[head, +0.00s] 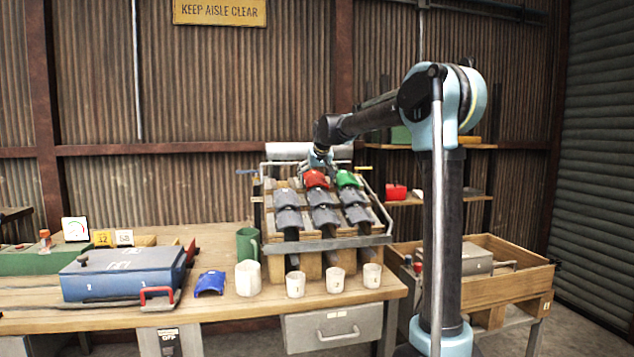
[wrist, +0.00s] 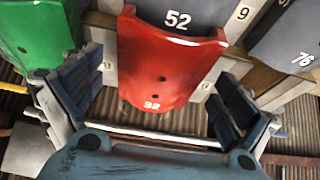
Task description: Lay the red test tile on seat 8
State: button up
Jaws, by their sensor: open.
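The red tile (head: 316,179) lies in the top row, middle column, of the sloped rack (head: 330,243). In the wrist view the red tile (wrist: 165,62) carries a number that looks like 92 or 32, and its far edge overlaps a grey tile (wrist: 178,14) marked 52. My gripper (head: 318,162) is at the rack's top edge, over the red tile. In the wrist view my gripper (wrist: 158,72) is open, with one finger on each side of the red tile and gaps between. Small seat labels show beside it; one (wrist: 243,13) reads 9, the others are unclear.
A green tile (head: 347,179) sits right of the red one; several grey tiles fill the lower rows. A blue tile (head: 210,284), white cups (head: 296,284), a green cup (head: 247,245) and a blue case (head: 120,273) stand on the bench (head: 225,311). A wooden crate (head: 535,275) is at right.

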jog(key=shift+s, duration=0.1)
jog(key=v, duration=1.1)
jog(key=shift+s+r, duration=0.25)
jog(key=shift+d, duration=0.1)
jog(key=shift+d, duration=0.1)
